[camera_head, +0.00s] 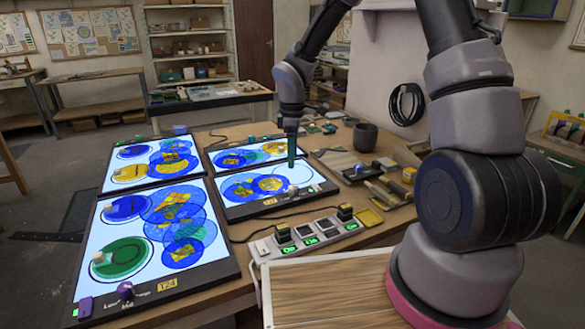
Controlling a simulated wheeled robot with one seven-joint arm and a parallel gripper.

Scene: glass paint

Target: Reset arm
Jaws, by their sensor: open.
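My arm reaches from the right over the wooden workbench (330,225), with its wrist pointing down. My gripper (291,160) is at the arm's far end, small and seen edge-on. It looks narrow and teal-dark, and the gap between its fingers cannot be made out. It is above or close to the far edge of the near right light panel (236,207). I cannot tell whether it touches anything. No held thing can be made out.
Left light panels (88,262) bear blue, green and yellow glass discs. A switch box (312,234) with green displays lies in front. Free room is above the bench.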

